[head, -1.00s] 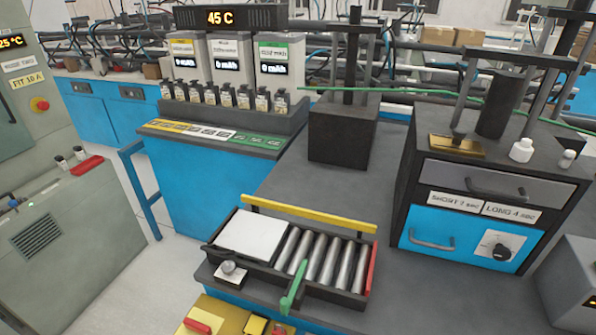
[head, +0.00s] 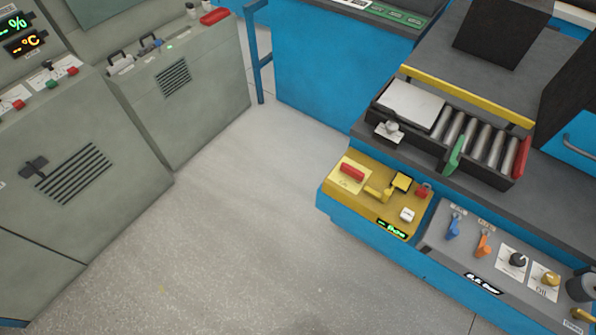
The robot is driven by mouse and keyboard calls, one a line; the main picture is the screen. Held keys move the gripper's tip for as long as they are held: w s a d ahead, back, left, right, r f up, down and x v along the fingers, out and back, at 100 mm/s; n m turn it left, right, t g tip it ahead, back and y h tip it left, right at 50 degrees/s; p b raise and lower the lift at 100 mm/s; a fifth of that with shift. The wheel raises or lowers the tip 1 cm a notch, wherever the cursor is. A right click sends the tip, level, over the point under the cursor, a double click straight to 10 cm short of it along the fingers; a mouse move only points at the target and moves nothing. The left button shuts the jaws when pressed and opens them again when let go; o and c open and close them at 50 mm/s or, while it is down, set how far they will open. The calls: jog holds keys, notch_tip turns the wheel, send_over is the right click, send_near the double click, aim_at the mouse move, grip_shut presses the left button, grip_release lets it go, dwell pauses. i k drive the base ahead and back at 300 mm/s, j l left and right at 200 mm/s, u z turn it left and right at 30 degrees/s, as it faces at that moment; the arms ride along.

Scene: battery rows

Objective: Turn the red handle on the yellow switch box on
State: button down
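The yellow switch box (head: 385,211) sits at the front left corner of the blue bench, right of centre in the head view. A red handle (head: 352,172) lies on its upper left part, on a pale yellow plate. A yellow lever, a small yellow block, a white knob (head: 407,214) and a small red part (head: 423,190) are also on its top. A small green display (head: 392,228) is on its front edge. I cannot tell from this view whether the handle is on or off. My gripper is not in view.
A grey panel (head: 445,247) with blue and orange levers and knobs adjoins the box on the right. Behind it is a roller tray (head: 425,130) with a green lever. Grey-green cabinets (head: 95,190) stand on the left. The floor (head: 250,220) between is clear.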

aim_at(353, 173)
jog(key=i+j, duration=0.15)
jog(key=j, duration=0.2)
jog(key=i+j, duration=0.1)
jog(key=j, duration=0.3)
jog(key=i+j, duration=0.15)
jog(key=j, duration=0.2)
jog(key=i+j+z, duration=0.1)
jog(key=j, duration=0.25)
